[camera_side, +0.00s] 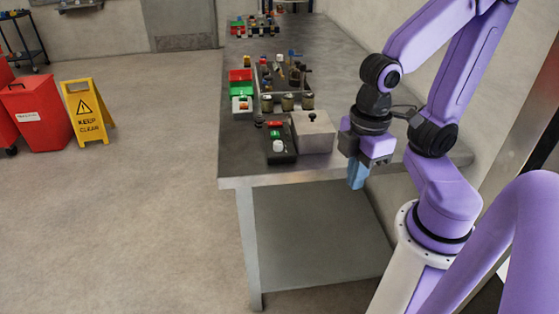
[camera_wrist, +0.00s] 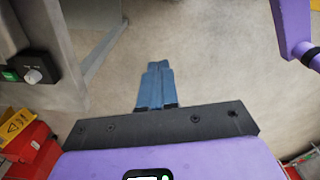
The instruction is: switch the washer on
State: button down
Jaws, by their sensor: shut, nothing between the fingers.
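My gripper (camera_side: 357,176) is shut and empty, its blue fingers pointing down in front of the steel bench's near right part. The shut fingers also show in the wrist view (camera_wrist: 156,86), over bare floor. A black control box (camera_side: 281,150) with a white knob (camera_side: 278,145) and a red and green part above it sits at the bench's near end, left of my gripper and apart from it. In the wrist view, a black box (camera_wrist: 16,68) with a green part and a pale knob (camera_wrist: 33,76) shows at the left edge. No label names the washer.
A grey box (camera_side: 314,135) with a black knob on top stands between the control box and my gripper. Jars, red and green bins (camera_side: 241,83) and a tray of small parts stand farther back on the bench. A yellow floor sign (camera_side: 88,112) and red carts stand left.

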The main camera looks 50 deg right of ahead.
jog(key=w+a+r+m, duration=0.25)
jog(key=w+m, duration=0.25)
jog(key=w, duration=0.6)
jog(key=r+m, duration=0.1)
jog(key=m, duration=1.5)
send_over(271, 124)
jog(key=shift+d+r, duration=0.1)
jog(key=shift+r, duration=0.1)
notch_tip(271, 124, down, 14)
